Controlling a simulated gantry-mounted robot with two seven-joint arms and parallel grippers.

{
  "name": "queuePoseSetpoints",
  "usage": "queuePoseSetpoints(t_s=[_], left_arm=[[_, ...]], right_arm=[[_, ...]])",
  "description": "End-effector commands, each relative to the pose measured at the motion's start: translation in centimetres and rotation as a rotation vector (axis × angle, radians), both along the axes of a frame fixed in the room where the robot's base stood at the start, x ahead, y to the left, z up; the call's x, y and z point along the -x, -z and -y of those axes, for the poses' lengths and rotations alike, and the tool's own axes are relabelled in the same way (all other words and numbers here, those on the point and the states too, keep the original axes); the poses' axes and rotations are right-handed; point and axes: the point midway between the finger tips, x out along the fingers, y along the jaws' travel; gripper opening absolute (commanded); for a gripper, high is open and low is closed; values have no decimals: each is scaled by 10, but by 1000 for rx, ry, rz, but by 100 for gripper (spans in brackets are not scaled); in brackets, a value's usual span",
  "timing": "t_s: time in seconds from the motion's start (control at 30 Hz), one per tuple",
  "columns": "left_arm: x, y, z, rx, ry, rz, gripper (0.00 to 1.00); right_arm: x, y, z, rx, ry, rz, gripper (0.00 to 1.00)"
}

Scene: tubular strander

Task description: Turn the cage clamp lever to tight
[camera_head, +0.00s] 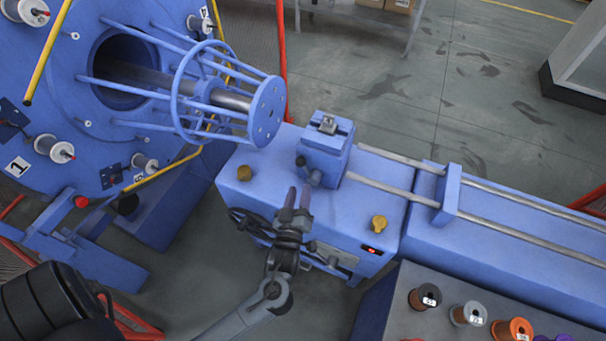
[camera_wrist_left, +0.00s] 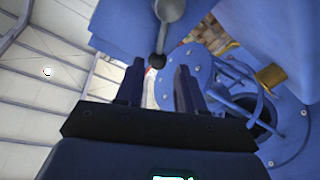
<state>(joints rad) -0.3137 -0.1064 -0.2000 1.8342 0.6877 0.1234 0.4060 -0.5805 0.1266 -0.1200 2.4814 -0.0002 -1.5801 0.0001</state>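The clamp lever is a grey arm (camera_wrist_left: 164,35) with a black ball knob (camera_wrist_left: 157,61), hanging from a round grey hub at the top of the left wrist view. In the head view the lever (camera_head: 312,177) is small and dark on the near side of the blue clamp block (camera_head: 326,148). My left gripper (camera_head: 295,193) points up at it from just in front and below. In the left wrist view its fingers (camera_wrist_left: 159,75) are apart, with the knob showing between and beyond their tips. Contact is not visible. My right gripper is not in view.
The blue machine bed carries brass knobs (camera_head: 379,222) and two rails (camera_head: 480,220) running right. A blue cage (camera_head: 268,112) stands left of the block. Spools (camera_head: 428,297) sit on a dark table at the lower right. The red display (camera_head: 372,251) is lit.

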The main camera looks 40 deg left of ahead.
Motion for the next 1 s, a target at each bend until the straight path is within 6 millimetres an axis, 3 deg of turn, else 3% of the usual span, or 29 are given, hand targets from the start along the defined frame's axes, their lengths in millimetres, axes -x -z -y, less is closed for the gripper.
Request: queuePoseSetpoints(t_s=[0.4, 0.9, 1.0], left_arm=[[-52, 0, -31, -2, 1, 1, 38], [-62, 0, -37, 0, 0, -1, 38], [-62, 0, -37, 0, 0, 0, 23]], right_arm=[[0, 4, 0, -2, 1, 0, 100], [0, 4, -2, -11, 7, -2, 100], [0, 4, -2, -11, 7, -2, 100]])
